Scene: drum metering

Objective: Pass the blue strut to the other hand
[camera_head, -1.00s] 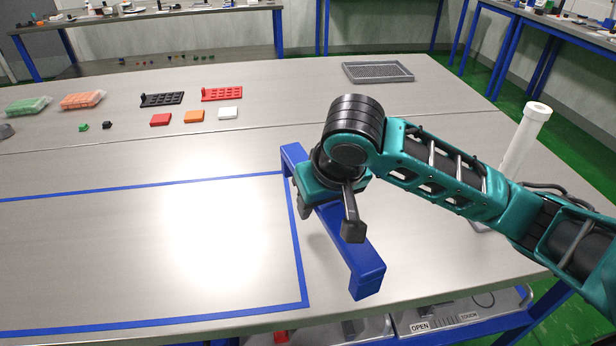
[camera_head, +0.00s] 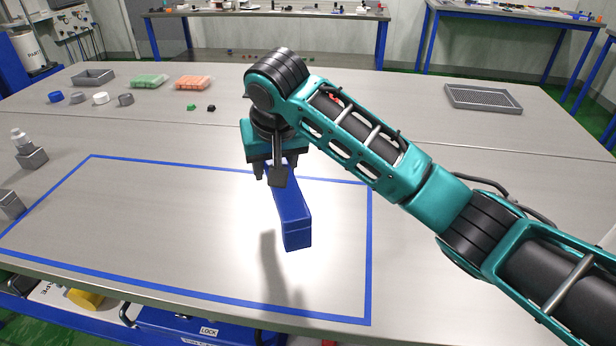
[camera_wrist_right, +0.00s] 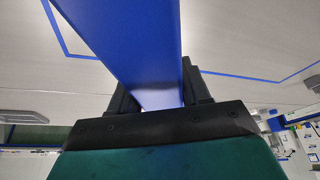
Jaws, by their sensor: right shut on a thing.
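The blue strut (camera_head: 292,217) is held in the air over the blue taped area of the table, with its near end pointing toward me. My right gripper (camera_head: 275,170), on the teal arm from the right, is shut on the strut. In the right wrist view the strut (camera_wrist_right: 128,48) runs between the two dark fingers (camera_wrist_right: 158,88). A shadow lies on the table below the strut. The strut's far part is hidden behind the gripper. My left gripper is not in view.
Grey blocks (camera_head: 32,158) stand at the left edge. Small caps (camera_head: 100,98), a grey bin (camera_head: 93,77), and green (camera_head: 149,80) and orange (camera_head: 194,82) packs sit at the back left. A grey tray (camera_head: 483,98) lies back right. The taped area's left part is clear.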

